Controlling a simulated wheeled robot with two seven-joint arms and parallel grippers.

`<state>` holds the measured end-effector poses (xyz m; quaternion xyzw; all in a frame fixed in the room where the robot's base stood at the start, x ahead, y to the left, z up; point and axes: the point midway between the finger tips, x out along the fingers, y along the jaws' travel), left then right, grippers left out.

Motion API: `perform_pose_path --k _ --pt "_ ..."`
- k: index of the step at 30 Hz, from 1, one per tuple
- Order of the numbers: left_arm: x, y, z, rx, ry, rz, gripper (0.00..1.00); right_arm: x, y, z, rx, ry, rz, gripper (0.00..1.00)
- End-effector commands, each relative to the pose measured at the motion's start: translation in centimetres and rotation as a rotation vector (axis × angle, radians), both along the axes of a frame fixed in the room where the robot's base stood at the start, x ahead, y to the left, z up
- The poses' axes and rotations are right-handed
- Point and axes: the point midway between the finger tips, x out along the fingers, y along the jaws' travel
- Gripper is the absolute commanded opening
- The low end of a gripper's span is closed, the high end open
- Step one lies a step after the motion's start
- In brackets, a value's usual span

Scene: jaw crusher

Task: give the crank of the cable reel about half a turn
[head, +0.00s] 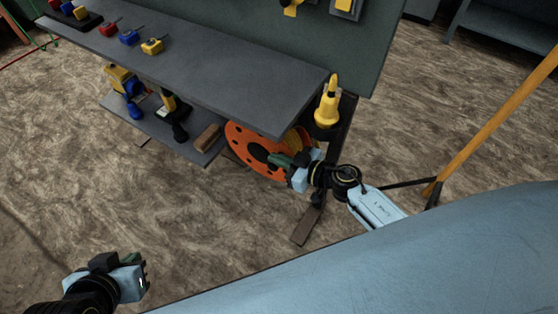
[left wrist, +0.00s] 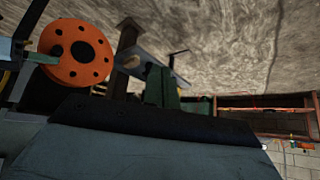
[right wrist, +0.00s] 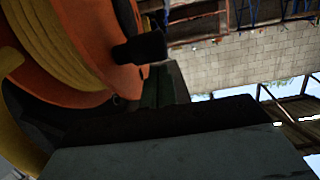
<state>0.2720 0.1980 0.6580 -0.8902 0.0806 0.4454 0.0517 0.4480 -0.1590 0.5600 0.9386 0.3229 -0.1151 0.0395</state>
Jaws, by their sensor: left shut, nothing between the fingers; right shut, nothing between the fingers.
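The cable reel (head: 243,140) is an orange disc with dark holes and yellow cable, under the bench's right end. It also shows in the left wrist view (left wrist: 88,68) and, close up, in the right wrist view (right wrist: 112,75). Its black crank handle (right wrist: 140,47) sticks out from the disc in the right wrist view, near the fingers; I cannot tell whether they touch it. My right gripper (head: 278,160) is shut and empty in front of the reel, covering part of it. My left gripper (head: 137,262) is shut and empty, low at the left, well away from the reel.
A grey workbench (head: 205,62) stands above the reel, with a yellow tool (head: 328,105) at its right end. A lower shelf (head: 145,118) holds other tools left of the reel. An orange-yellow post (head: 495,120) stands at the right. The floor before the bench is clear.

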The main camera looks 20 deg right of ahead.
Motion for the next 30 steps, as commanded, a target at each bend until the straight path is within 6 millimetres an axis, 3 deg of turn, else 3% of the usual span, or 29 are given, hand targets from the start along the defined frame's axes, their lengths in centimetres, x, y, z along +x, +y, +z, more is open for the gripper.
perform_pose_path --k 19,30 --pt "1.0 -0.4 0.5 -0.014 -0.062 -0.005 0.0 -0.1 0.0 -0.3 0.003 -0.003 0.001 0.0" --pt "4.3 -2.0 3.3 -0.075 -0.304 -0.028 0.0 -0.1 0.6 -0.7 0.025 -0.031 0.019 0.0"
